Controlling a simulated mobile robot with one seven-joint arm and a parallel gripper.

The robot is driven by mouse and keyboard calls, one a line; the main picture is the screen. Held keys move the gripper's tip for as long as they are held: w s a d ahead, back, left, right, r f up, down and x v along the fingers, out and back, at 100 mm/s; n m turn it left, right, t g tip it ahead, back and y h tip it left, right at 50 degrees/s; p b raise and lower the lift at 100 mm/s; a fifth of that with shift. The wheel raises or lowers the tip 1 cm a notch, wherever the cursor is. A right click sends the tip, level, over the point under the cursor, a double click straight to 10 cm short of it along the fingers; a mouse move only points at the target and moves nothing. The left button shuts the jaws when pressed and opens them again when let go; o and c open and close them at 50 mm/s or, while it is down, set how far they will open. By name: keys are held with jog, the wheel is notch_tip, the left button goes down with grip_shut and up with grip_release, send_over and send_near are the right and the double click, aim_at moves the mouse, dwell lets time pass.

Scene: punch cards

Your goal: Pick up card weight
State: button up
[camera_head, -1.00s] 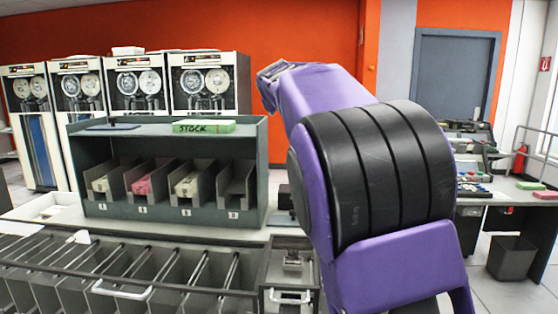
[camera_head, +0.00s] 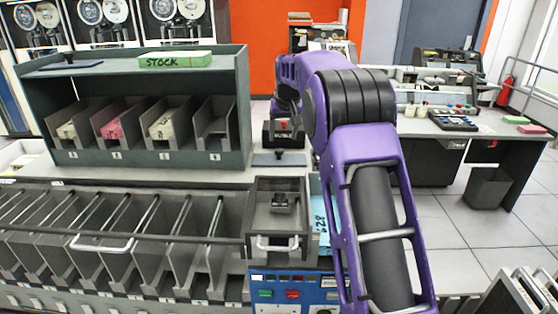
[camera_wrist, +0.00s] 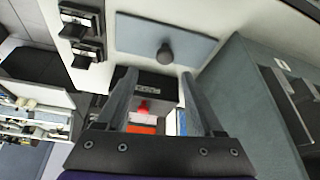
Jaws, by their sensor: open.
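A flat blue-grey plate with a black knob (camera_wrist: 205,47), which looks like a card weight, lies on the pale counter in the wrist view. In the head view this plate (camera_head: 290,160) lies in front of a dark box. A similar knobbed plate (camera_head: 88,65) lies on top of the shelf unit at the left. My gripper (camera_wrist: 158,80) is open and its fingers are apart with nothing held. In the wrist view its fingertips appear just below the plate, on either side of the dark box (camera_wrist: 156,88). Finger contact with anything cannot be told.
The shelf unit (camera_head: 200,167) with several card bins stands left of the arm, with a green STOCK block (camera_head: 176,60) on top. A grey hopper (camera_head: 262,222) and slotted racks are in front. Two black devices (camera_wrist: 84,52) sit beside the plate in the wrist view.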

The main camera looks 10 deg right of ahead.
aim_at(279, 149)
jog(key=x, duration=0.2)
jog(key=shift+w+f, duration=0.2)
jog(key=shift+f, duration=0.15)
jog(key=shift+a+x, duration=0.2)
jog(key=shift+x, duration=1.1)
jog(key=shift+a+x, duration=0.2)
jog(key=shift+x, duration=1.1)
jog(key=shift+s, duration=0.2)
grip_shut()
